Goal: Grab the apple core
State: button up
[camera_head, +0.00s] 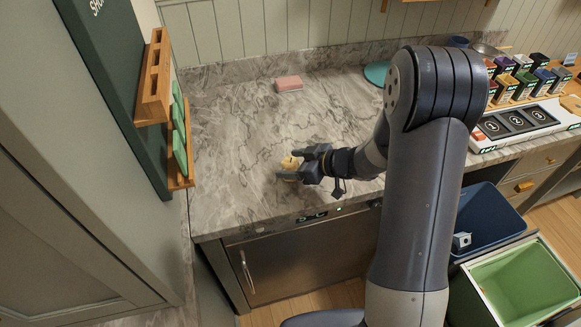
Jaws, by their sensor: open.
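The apple core (290,163) is a small yellowish piece on the grey marble countertop (232,135), near its front edge. My gripper (288,165) is open, with its fingers pointing left around or just above the core. The fingers partly hide the core. I cannot tell whether either finger touches it.
A pink block (289,84) lies at the back of the counter, with a teal round item (376,73) right of it. A wooden rack (155,80) hangs on the left. A blue bin (487,222) and a green bin (524,285) stand at lower right. The counter's left part is clear.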

jog(key=shift+x, duration=1.45)
jog(key=shift+c, duration=0.2)
jog(key=c, duration=1)
